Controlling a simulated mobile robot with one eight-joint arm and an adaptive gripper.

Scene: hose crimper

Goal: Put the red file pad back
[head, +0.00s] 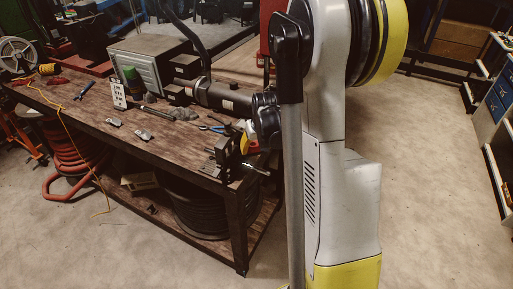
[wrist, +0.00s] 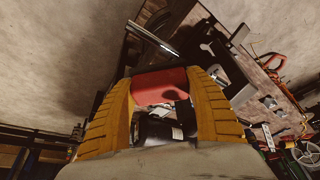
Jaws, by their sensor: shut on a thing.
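The red file pad (wrist: 160,87) sits between the two yellow-brown fingers of my gripper (wrist: 158,76) in the wrist view. My gripper is shut on it, with a finger at each side. In the head view my gripper (head: 244,141) shows only partly at the right end of the workbench, beside my own arm. A small red patch (head: 253,148) next to it looks like the pad. Most of the pad is hidden there, and I cannot tell whether it touches anything below.
The wooden workbench (head: 150,142) carries a vise (head: 226,158) at its near right corner, close to my gripper. The floor at right (head: 430,180) is clear.

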